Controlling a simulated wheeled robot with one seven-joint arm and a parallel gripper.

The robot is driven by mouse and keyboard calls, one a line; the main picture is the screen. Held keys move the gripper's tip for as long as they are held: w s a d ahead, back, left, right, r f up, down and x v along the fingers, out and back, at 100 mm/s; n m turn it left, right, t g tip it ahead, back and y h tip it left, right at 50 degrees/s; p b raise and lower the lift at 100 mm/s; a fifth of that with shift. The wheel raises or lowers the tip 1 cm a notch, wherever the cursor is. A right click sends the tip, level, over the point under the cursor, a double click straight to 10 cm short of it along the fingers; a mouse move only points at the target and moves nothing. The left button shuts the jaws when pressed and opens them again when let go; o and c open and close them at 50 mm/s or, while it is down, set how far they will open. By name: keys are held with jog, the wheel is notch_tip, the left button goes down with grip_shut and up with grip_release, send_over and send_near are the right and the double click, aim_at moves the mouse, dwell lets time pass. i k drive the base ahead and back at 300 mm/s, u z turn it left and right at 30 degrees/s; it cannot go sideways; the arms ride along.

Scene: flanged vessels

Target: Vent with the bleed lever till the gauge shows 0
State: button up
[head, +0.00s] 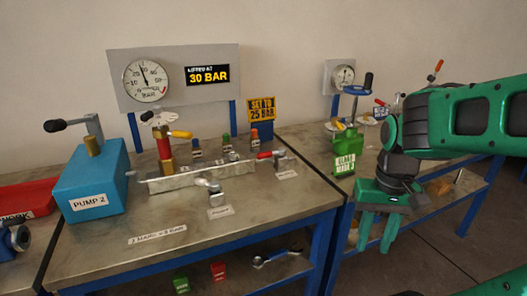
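The main round gauge (146,80) is on a grey back panel at upper left. Its needle points nearly straight up, slightly left, well away from the low end of the scale. Below it, a bench manifold (200,176) carries a red-handled lever (265,155) at its right end, a silver lever (208,184) at its front, and a red-and-brass valve (163,145) with a yellow handle (180,134). The small labels are too blurred to tell which is the bleed lever. My gripper (376,246) hangs fingers down at right, apart from the levers, open and empty.
A blue pump box (95,182) marked PUMP 2 stands left. A sign (207,76) reads 30 BAR; a yellow tag (262,109) reads SET TO 25 BAR. A green tagged can (347,150) and a second gauge (344,76) are on the right bench. The bench front is mostly clear.

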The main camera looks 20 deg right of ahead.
aim_at(270, 154)
jog(key=z, duration=0.05)
jog(key=i, duration=1)
jog(key=u, duration=0.05)
